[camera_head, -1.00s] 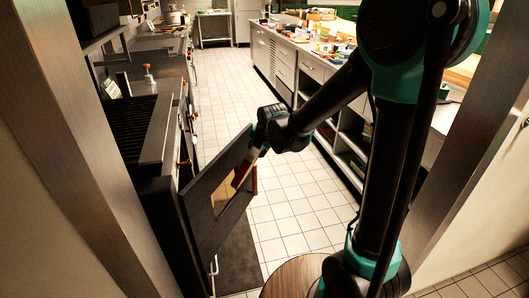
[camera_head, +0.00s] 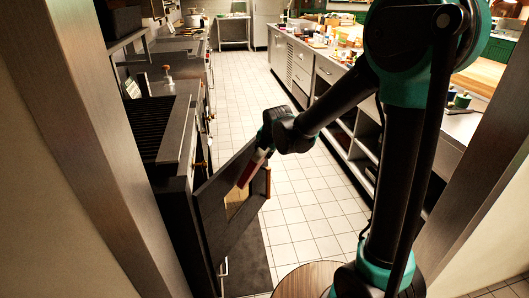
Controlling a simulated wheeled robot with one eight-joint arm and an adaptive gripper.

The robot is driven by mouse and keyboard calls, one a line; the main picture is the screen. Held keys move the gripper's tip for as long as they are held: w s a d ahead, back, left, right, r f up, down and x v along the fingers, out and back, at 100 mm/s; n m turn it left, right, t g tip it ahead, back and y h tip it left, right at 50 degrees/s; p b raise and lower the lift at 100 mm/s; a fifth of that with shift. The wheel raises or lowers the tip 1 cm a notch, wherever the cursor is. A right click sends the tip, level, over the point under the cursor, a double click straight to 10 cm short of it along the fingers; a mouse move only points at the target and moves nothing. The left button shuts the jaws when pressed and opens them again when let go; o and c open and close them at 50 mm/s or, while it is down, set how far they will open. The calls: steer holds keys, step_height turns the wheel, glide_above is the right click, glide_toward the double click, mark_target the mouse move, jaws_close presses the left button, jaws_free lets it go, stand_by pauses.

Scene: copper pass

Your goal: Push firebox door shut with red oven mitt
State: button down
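The firebox door (camera_head: 211,208) is a dark framed panel with an opening in its middle. It stands open, angled out from the dark stove (camera_head: 174,158) into the aisle. My gripper (camera_head: 258,163) reaches down to the upper far part of the door. A narrow red and white shape, the red oven mitt (camera_head: 249,175), is at the gripper's end and overlaps the door's opening. The mitt stays with the gripper in mid-air, so it appears held, but the fingers are hard to make out. I cannot tell whether the mitt touches the door.
A dark mat (camera_head: 248,268) lies on the tiled floor below the door. A long counter with shelves (camera_head: 325,82) and many items runs along the right. A doorway frame stands close on both sides. The tiled aisle (camera_head: 240,95) ahead is clear.

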steer(key=shift+w+a, duration=0.3)
steer(key=shift+a, duration=0.45)
steer(key=shift+w+a, duration=0.25)
steer(key=shift+a, duration=0.5)
steer(key=shift+w+a, duration=0.3)
steer(key=shift+a, duration=0.55)
steer(key=shift+w+a, duration=0.25)
steer(key=shift+a, duration=0.95)
steer(key=shift+w+a, duration=0.25)
steer(key=shift+a, duration=0.9)
steer(key=shift+a, duration=2.25)
steer(key=w+d, duration=0.1)
steer(key=d, duration=0.6)
steer(key=shift+w, duration=0.25)
